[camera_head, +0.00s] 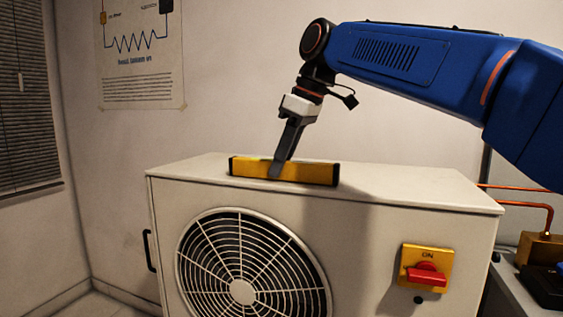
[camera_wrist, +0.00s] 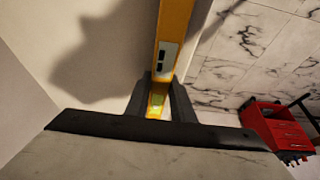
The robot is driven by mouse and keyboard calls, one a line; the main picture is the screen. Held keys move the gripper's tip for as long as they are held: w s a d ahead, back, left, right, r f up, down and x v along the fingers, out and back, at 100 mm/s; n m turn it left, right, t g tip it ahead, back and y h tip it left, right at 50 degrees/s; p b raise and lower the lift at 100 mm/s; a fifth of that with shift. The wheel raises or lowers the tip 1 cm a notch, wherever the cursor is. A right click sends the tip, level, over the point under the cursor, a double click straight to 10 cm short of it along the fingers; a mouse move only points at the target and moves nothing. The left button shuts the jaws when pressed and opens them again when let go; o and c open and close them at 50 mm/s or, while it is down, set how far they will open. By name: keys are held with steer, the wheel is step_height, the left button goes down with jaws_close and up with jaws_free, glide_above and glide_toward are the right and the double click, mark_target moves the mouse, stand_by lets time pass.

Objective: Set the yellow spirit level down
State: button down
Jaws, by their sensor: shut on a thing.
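The yellow spirit level (camera_head: 310,173) has black end caps and lies lengthwise along the front part of the top of a cream fan unit (camera_head: 400,187). It looks level and at or very close to the top surface; I cannot tell for sure whether it touches. My gripper (camera_head: 278,172) is shut on the level near its middle, reaching down at a tilt. In the wrist view the level (camera_wrist: 173,25) runs up between the two dark fingers of my gripper (camera_wrist: 160,95), with a green vial showing between them.
The unit's front has a round fan grille (camera_head: 242,290) and a red rotary switch (camera_head: 427,275) on a yellow plate. Copper pipes (camera_head: 525,205) run at the right. In the wrist view a red item (camera_wrist: 275,125) stands on the marble-like floor. The unit's top is clear on the right.

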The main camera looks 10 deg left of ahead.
steer(key=c, duration=1.5)
jaws_free()
steer(key=shift+f, duration=0.1)
steer(key=shift+c, duration=0.2)
steer(key=v, duration=1.2)
